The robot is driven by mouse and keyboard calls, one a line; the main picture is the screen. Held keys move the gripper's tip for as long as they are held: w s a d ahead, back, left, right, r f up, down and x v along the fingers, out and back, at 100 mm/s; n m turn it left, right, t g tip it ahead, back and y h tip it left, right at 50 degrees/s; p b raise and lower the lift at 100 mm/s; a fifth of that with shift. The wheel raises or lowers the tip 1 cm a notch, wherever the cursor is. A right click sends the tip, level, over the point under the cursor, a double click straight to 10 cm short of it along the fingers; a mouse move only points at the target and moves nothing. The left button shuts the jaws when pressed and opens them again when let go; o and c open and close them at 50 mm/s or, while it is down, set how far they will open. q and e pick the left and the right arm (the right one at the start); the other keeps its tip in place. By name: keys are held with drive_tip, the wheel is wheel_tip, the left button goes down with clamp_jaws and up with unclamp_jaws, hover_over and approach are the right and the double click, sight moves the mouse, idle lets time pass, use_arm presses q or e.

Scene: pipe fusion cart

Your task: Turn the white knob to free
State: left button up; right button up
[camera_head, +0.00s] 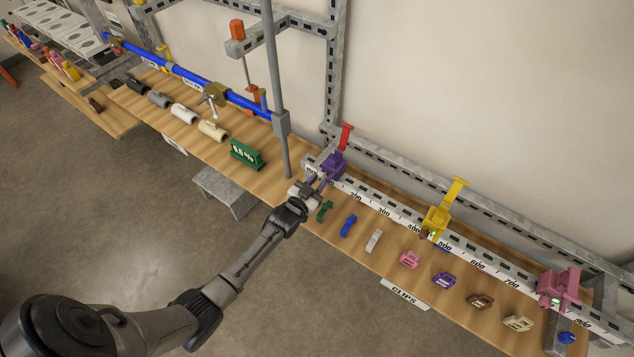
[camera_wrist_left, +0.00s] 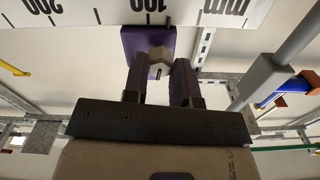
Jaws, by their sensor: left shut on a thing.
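The white knob (camera_wrist_left: 159,58) sits on the front of a purple block (camera_wrist_left: 135,44) below the ruler rail in the left wrist view. A dark pointer line shows on the knob's near face. My left gripper (camera_wrist_left: 158,75) is shut on the white knob, with one finger on each side of it. In the head view the purple block (camera_head: 333,165) is at the left end of the ruler rail, and my left gripper (camera_head: 314,184) reaches it from the lower left, hiding the knob. My right gripper is in neither view.
The ruler rail (camera_head: 370,204) runs right past a yellow clamp (camera_head: 436,220) to a pink clamp (camera_head: 560,287). A grey upright post (camera_head: 279,120) stands just left of the gripper.

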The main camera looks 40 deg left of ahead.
use_arm(q)
drive_tip(key=o, duration=0.6)
drive_tip(key=shift+o, duration=0.2)
drive_tip(key=shift+s, duration=0.5)
drive_tip(key=s+d, duration=0.1)
drive_tip(key=s, duration=1.1)
drive_tip(key=shift+s+d+p, duration=0.25)
drive_tip(key=shift+s+p, duration=0.05)
drive_tip(key=shift+s, duration=0.1)
